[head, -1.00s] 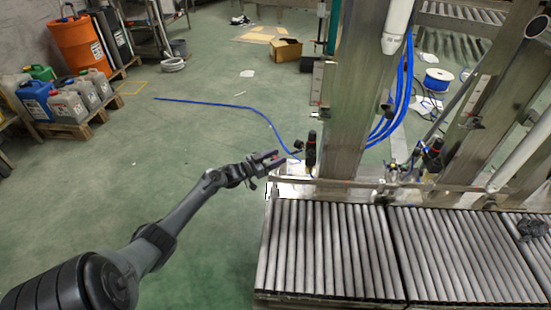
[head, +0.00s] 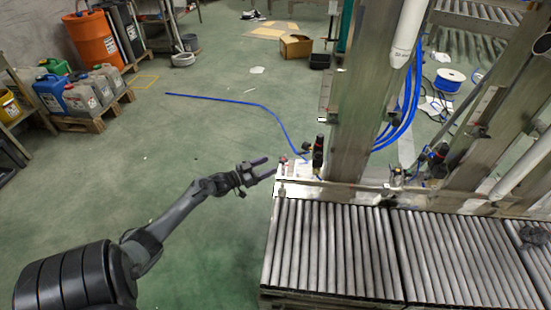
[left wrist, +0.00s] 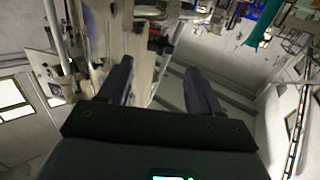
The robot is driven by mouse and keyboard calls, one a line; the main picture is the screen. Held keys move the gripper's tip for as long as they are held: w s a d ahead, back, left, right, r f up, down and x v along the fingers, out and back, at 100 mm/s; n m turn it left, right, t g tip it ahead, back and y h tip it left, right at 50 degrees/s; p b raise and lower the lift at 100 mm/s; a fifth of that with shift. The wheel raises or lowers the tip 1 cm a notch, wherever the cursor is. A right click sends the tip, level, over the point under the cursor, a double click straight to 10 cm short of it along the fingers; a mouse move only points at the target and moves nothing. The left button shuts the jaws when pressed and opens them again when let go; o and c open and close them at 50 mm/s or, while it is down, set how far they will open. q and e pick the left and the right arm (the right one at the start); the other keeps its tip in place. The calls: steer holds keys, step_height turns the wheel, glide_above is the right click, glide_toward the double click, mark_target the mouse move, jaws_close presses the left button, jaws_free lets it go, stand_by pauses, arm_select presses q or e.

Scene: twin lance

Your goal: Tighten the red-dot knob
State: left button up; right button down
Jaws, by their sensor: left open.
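A small reddish knob (head: 283,159) stands at the left corner of the metal conveyor frame in the head view; a red dot on it is too small to make out. A black upright fitting (head: 319,152) with a red mark stands just right of it. My left gripper (head: 271,167) is open, its fingers pointing right at the frame corner, just left of the reddish knob and apparently apart from it. In the left wrist view its two fingers (left wrist: 157,78) are spread with nothing held between them; the knob cannot be picked out there. My right gripper is not in view.
Roller conveyors (head: 330,250) lie right of my left arm. A steel column (head: 362,100) and blue hoses (head: 408,105) rise behind the fittings. A blue hose (head: 262,106) lies on the floor. The green floor to the left is open. Jerrycans (head: 82,95) stand far left.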

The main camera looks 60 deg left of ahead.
arm_select(q)
steer(key=shift+s+p, duration=0.35)
steer(key=shift+s, duration=1)
